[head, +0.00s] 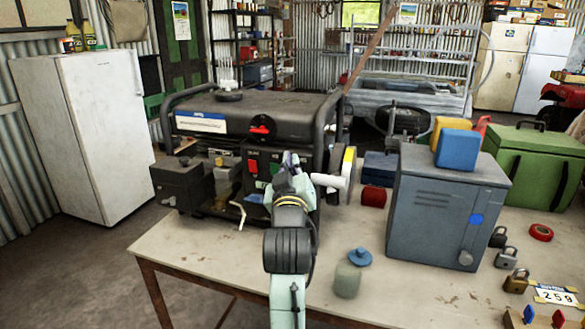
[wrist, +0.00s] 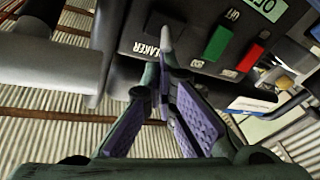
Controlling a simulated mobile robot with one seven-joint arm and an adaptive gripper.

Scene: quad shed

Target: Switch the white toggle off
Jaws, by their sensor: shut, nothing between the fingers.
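The black generator (head: 262,112) stands on the table, and my gripper (head: 290,158) is at its front control panel. In the wrist view, my gripper (wrist: 165,78) is shut and empty, its purple-padded fingers pointing at the panel (wrist: 137,20). A small pale grey toggle lever (wrist: 167,40) sticks out beside a partly hidden label ending in "REAKER". The fingertips are right by this lever; I cannot tell whether they touch it. Its colour looks grey in this light. A green switch (wrist: 218,42) and a red switch (wrist: 250,57) sit beside it. My arm hides part of the panel in the head view.
A white cylinder (head: 326,180) juts out right of the panel and looms at left in the wrist view (wrist: 40,65). A grey metal box (head: 430,215) and a pale jar (head: 347,280) stand to the right on the table (head: 190,240).

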